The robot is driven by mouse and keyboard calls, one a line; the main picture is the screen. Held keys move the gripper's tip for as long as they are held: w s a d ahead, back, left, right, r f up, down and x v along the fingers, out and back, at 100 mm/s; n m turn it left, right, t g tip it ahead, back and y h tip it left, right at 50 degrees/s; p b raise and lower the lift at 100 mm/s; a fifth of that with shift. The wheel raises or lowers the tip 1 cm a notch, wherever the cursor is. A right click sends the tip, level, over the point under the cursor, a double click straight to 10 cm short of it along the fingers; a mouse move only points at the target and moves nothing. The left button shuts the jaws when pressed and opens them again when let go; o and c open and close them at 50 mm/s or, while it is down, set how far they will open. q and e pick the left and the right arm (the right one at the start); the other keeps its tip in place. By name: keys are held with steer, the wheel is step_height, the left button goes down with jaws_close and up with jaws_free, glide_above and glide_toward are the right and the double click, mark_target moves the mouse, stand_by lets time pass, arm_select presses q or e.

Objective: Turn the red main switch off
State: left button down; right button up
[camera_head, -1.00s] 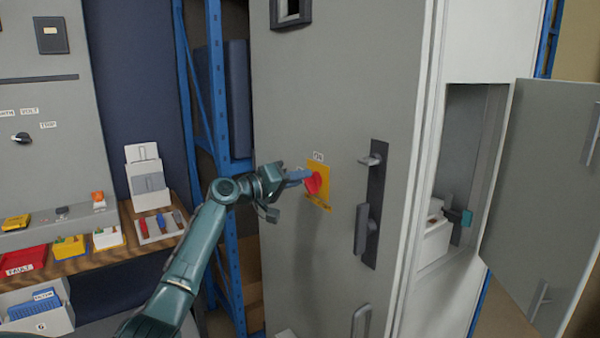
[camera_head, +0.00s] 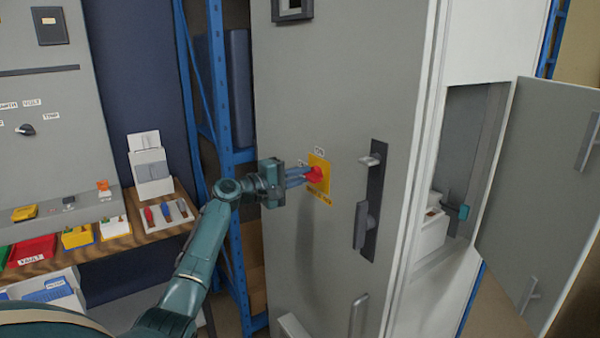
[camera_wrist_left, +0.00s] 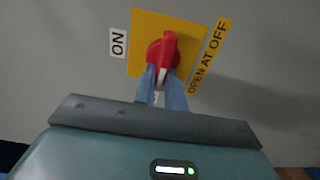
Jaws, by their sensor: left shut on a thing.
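The red main switch (camera_head: 316,174) sits on a yellow plate (camera_head: 319,189) on the tall grey cabinet door (camera_head: 330,90). In the left wrist view the switch handle (camera_wrist_left: 168,50) runs nearly up and down, with the ON label (camera_wrist_left: 118,43) at its left and OPEN AT OFF (camera_wrist_left: 209,57) at the right. In the head view the ON label (camera_head: 319,150) is above the plate, so the handle lies roughly sideways there. My left gripper (camera_head: 305,177) is shut on the handle; its fingers (camera_wrist_left: 161,88) flank the lower end. A small label behind the fingers is mostly hidden.
A black latch handle (camera_head: 367,220) is right of the switch. A side compartment with an open door (camera_head: 540,180) is further right. A blue rack (camera_head: 226,157) stands behind my left arm. A wooden bench (camera_head: 140,237) with bins and tools is at the left.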

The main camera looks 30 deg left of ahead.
stand_by(0.5)
arm_select(q)
steer(key=c, duration=1.5)
jaws_free()
steer(key=shift+o, duration=0.2)
steer(key=b+v, duration=0.2)
steer(key=v, duration=1.1)
steer(key=shift+b, duration=0.35)
steer(key=shift+s, duration=0.1)
